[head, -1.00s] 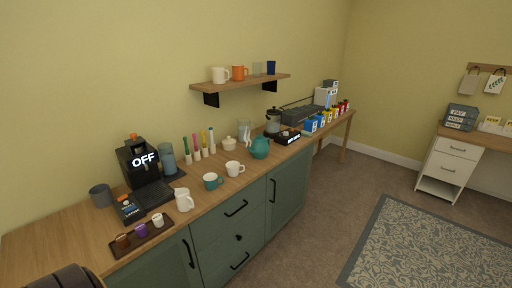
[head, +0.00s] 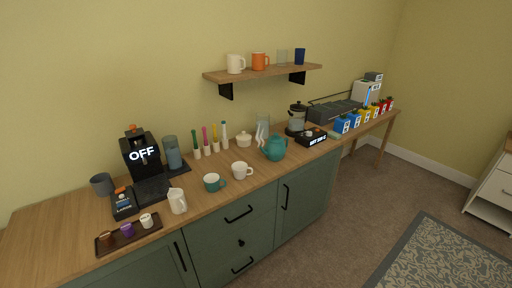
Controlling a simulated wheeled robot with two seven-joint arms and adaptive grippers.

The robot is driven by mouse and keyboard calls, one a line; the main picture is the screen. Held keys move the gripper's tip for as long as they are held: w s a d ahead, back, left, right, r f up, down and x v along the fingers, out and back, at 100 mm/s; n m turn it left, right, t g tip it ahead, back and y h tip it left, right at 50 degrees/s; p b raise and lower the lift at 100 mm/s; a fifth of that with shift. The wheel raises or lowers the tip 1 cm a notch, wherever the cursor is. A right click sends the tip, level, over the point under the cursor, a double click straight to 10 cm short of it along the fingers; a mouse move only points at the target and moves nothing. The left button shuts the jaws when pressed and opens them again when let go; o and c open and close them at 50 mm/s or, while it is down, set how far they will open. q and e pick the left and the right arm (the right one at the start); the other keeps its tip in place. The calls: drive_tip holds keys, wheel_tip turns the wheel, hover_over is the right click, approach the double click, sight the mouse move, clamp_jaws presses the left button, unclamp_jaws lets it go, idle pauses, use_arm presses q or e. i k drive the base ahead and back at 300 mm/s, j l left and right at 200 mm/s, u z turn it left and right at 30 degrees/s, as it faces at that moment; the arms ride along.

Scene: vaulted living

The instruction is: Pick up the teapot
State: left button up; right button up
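The teal teapot (head: 275,149) stands upright on the wooden counter (head: 222,202), right of the middle of the head view. A clear glass vessel (head: 262,130) stands just behind it, and a black box with white lettering (head: 311,138) is to its right. Neither of my grippers shows in the head view.
A wall shelf (head: 265,74) with mugs and glasses hangs above the counter. A coffee machine (head: 142,157), a white pitcher (head: 177,201) and a dark tray (head: 103,250) stand at the left. Carpeted floor (head: 340,247) is clear in front of the cabinets.

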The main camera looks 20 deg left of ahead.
sight(273, 152)
drive_tip(key=i+l+u, duration=0.25)
drive_tip(key=u, duration=0.2)
drive_tip(key=i+l+u, duration=0.55)
drive_tip(key=l+u, duration=0.15)
drive_tip(key=l, duration=0.1)
